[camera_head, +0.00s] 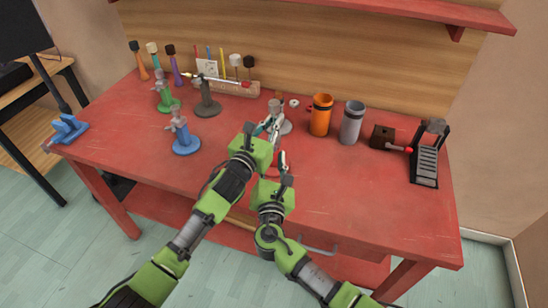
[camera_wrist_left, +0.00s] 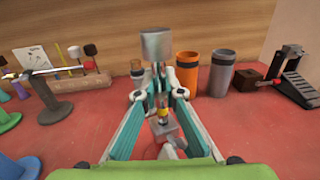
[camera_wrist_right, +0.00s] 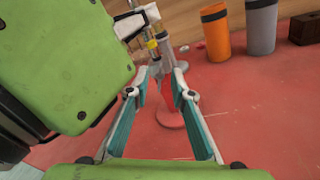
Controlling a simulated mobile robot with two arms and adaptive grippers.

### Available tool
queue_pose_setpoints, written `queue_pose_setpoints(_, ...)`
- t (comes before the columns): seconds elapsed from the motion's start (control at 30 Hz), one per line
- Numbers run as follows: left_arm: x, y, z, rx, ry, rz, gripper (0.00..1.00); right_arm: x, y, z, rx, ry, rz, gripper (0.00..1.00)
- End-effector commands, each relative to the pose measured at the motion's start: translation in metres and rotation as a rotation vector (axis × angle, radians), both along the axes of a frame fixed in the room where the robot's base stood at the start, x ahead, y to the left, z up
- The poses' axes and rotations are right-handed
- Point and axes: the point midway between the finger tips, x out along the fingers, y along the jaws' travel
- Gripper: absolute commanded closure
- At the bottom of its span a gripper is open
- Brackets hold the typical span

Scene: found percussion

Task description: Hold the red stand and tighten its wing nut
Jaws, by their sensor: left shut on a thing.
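The red stand shows in the right wrist view as a round red base (camera_wrist_right: 171,118) with a pale post above it. My left gripper (camera_wrist_left: 161,95) is shut on the upper post, below its silver cylindrical head (camera_wrist_left: 155,45). A yellow band and a grey block (camera_wrist_left: 165,130) show under the left fingers. My left gripper also shows in the head view (camera_head: 268,128). My right gripper (camera_wrist_right: 160,88) is open and empty, lower and nearer, its fingertips pointing at the post from in front. It also shows in the head view (camera_head: 283,160). I cannot clearly make out the wing nut.
Orange (camera_head: 320,115) and grey (camera_head: 351,122) cups stand right of the grippers, with a dark box (camera_head: 383,137) and a black pedal (camera_head: 426,160) beyond. Blue (camera_head: 185,143), green (camera_head: 168,103) and dark grey (camera_head: 207,107) stands are at left. The front tabletop is clear.

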Motion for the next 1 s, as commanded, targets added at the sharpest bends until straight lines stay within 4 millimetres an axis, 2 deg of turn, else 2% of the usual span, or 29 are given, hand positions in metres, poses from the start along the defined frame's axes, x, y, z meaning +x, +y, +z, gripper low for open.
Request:
queue_pose_setpoints(0.2,0.0,0.0,0.0001,0.0,0.0,0.0,1.0,0.0003,-0.0001,-0.0001,0.0,0.0,0.0,0.78)
queue_pose_setpoints(0.23,0.0,0.0,0.0001,0.0,0.0,0.0,1.0,0.0003,-0.0001,-0.0001,0.0,0.0,0.0,0.84)
queue_pose_setpoints(0.3,0.0,-0.0001,0.0001,0.0,0.0,0.0,1.0,0.0002,0.0,-0.0002,0.0,0.0,0.0,1.0)
queue_pose_setpoints(0.73,0.0,0.0,-0.0001,0.0,0.0,0.0,1.0,-0.0002,-0.0002,-0.0007,0.033,0.0,0.0,1.0)
queue_pose_setpoints(1.0,0.0001,0.0002,-0.0002,0.0,0.0,0.0,1.0,-0.0005,-0.0004,-0.0012,0.185,-0.004,0.001,1.0)
